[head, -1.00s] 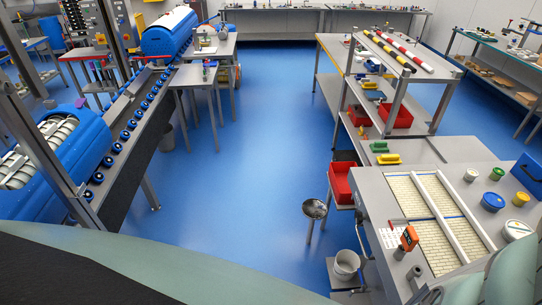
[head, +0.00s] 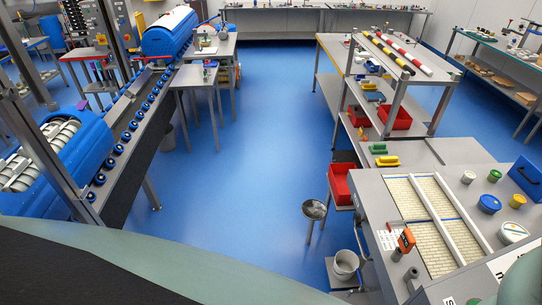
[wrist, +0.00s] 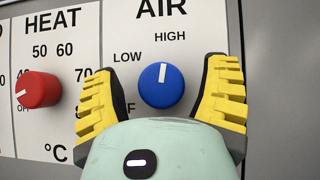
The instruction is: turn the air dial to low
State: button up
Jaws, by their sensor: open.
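The blue air dial (wrist: 161,86) is on a white panel under the word AIR in the wrist view. Its white pointer mark points almost straight up, tilted slightly right, between the LOW label (wrist: 127,57) and the HIGH label (wrist: 170,37), closer to HIGH. My gripper (wrist: 164,68) is open, with one yellow ribbed finger on each side of the dial. Gaps show between the fingers and the dial, so they look apart from it. The OFF label is mostly hidden by the left finger. I cannot make out the dial or the fingers in the head view.
A red heat dial (wrist: 37,89) is left of the air dial, with a temperature scale. In the head view, a bench with a tiled bed (head: 405,200) is at right, with a red bin (head: 340,183) and a grey bucket (head: 346,264) beside it. Blue floor is open mid-room.

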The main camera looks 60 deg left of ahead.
jog(key=c, duration=1.2)
jog(key=shift+f+n+y+b, duration=0.1)
jog(key=shift+n+y+b, duration=0.2)
jog(key=shift+n, duration=0.1)
jog(key=n+t+y+b, duration=0.1)
jog(key=n, duration=0.1)
jog(key=shift+n+y, duration=0.4)
jog(key=n+y+b, duration=0.2)
jog(key=n+y, duration=0.1)
jog(key=n, duration=0.2)
jog(key=shift+y, duration=0.3)
jog(key=n+g+y+b, duration=0.1)
jog(key=n+y, duration=0.1)
jog(key=n, duration=0.1)
jog(key=n+g+y+b, duration=0.1)
jog(key=n+y, duration=0.1)
jog(key=n, duration=0.1)
jog(key=shift+a+b, duration=0.1)
jog(key=shift+b, duration=0.2)
jog(key=shift+n, duration=0.4)
